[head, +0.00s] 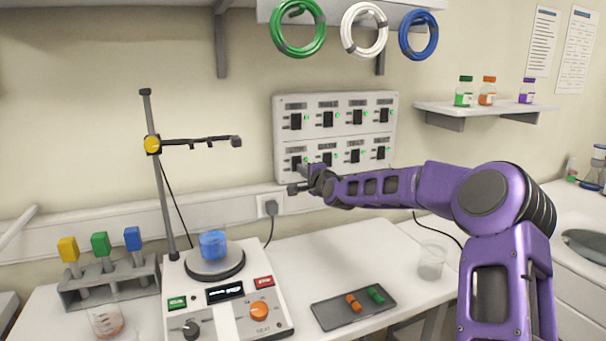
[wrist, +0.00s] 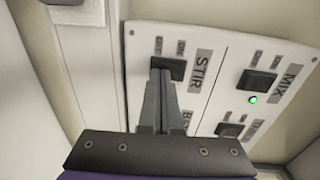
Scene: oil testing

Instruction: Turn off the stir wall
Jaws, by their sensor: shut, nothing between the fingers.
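The wall switch panel (head: 336,104) carries two rows of dark rocker switches. The switch labelled STIR (wrist: 167,68) is black and shows at the upper left of the panel in the wrist view. My gripper (wrist: 160,76) is shut and empty, its fingertips at the lower edge of the STIR switch; I cannot tell if they press it. In the head view my gripper (head: 298,180) is at the panel's lower left corner. No lit lamp shows beside STIR; the fingers may hide it.
The MIX switch (wrist: 258,83) has a lit green lamp beside it. A hotplate (head: 228,297) with a beaker of blue liquid (head: 213,244) stands on the bench below. A dark tray (head: 330,318) and a clear beaker (head: 432,262) are to its right. Coiled hoses (head: 298,50) hang above.

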